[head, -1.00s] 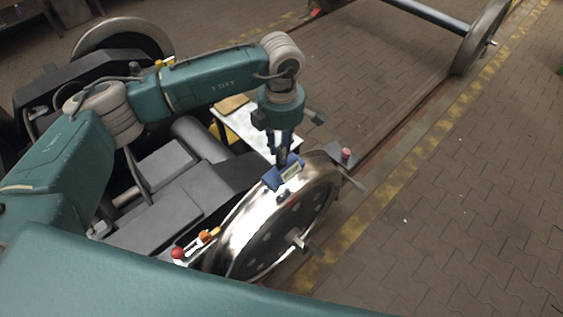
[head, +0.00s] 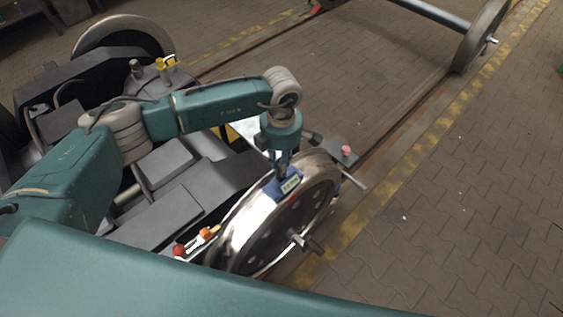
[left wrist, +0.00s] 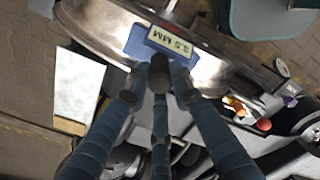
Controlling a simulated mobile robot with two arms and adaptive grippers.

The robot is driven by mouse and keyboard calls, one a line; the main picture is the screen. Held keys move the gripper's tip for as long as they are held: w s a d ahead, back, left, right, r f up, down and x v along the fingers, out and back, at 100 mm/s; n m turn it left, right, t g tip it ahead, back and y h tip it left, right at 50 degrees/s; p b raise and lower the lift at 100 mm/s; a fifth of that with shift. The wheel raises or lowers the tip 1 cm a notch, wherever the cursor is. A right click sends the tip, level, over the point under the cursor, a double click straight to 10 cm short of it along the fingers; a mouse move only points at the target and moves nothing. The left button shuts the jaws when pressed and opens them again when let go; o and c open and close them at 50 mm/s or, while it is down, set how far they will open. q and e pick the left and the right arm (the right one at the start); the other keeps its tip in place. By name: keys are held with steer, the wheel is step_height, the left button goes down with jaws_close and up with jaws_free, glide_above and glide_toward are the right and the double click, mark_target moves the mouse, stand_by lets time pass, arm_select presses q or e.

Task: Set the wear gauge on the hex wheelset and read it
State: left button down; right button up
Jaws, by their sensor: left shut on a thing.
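The wear gauge (head: 287,188) is a blue block with a pale display. It sits at the upper rim of the near steel wheel (head: 240,232) and appears to touch it. The wheel has several round spots on its dark disc; I cannot make out a hex mark. My left gripper (head: 282,170) is shut on the gauge from above. In the left wrist view the gauge (left wrist: 138,42) lies against the shiny tread (left wrist: 104,22), beyond the fingers (left wrist: 158,92). Its display (left wrist: 171,42) seems to show "3.5 MM", with the first digit unclear. My right gripper is not in view.
The dark bogie frame (head: 160,218) lies left of the wheel. Red and orange parts (head: 205,236) sit near its front. A pink-topped post (head: 346,150) stands just behind the wheel. Another wheelset (head: 478,40) stands far right. The paved floor at right is clear.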

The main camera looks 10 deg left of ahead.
arm_select(q)
steer(key=c, duration=1.5)
jaws_free()
steer(key=shift+r+p, duration=0.4)
steer(key=shift+r, duration=0.05)
step_height(320, 180, up, 12)
steer(key=shift+f+b, duration=0.25)
steer(key=shift+b, duration=0.7)
steer(key=shift+f, duration=0.1)
